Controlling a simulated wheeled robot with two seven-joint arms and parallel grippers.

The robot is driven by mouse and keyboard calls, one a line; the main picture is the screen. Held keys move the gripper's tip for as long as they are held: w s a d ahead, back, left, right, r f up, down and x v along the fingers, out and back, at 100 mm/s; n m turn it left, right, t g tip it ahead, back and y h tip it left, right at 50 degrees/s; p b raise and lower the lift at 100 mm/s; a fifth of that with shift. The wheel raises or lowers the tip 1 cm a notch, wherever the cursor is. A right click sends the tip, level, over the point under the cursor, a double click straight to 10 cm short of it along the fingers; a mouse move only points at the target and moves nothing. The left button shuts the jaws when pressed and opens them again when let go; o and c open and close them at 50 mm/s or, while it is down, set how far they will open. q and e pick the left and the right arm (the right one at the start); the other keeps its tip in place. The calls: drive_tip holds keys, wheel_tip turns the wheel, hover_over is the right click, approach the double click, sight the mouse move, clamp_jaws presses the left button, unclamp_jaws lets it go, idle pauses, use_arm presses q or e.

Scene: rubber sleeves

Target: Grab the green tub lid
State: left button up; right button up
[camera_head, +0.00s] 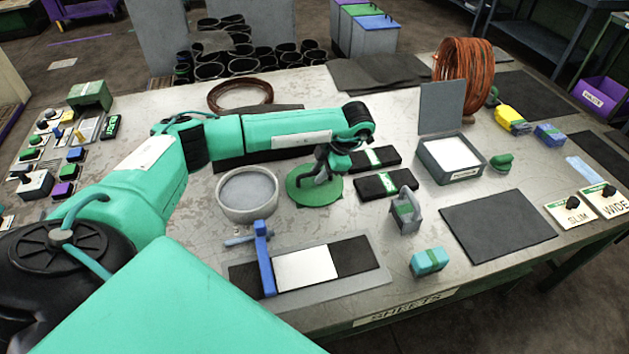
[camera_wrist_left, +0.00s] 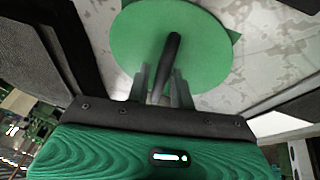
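The green tub lid (camera_head: 300,190) is a flat round disc with a thin dark upright handle. It lies just right of the round grey tub (camera_head: 222,204), which stands uncovered. The lid fills the top of the left wrist view (camera_wrist_left: 140,45), with its handle (camera_wrist_left: 172,50) rising toward me. My left gripper (camera_head: 323,165) is above the lid, pointing down. In the left wrist view its two fingers (camera_wrist_left: 161,80) stand close on either side of the handle. Whether they press on it cannot be told. My right gripper is not in view.
Black blocks with green bands (camera_head: 388,184) lie right of the lid. A grey handled block (camera_head: 406,212) stands nearer the front right. A blue-armed fixture (camera_head: 264,262) with a white sheet is in front. A grey box (camera_head: 432,171) stands farther right. A dark mat (camera_head: 498,228) is bare.

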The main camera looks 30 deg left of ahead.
use_arm(q)
drive_tip(key=shift+s+a+f, duration=0.1)
drive_tip(key=shift+f, duration=0.2)
clamp_jaws()
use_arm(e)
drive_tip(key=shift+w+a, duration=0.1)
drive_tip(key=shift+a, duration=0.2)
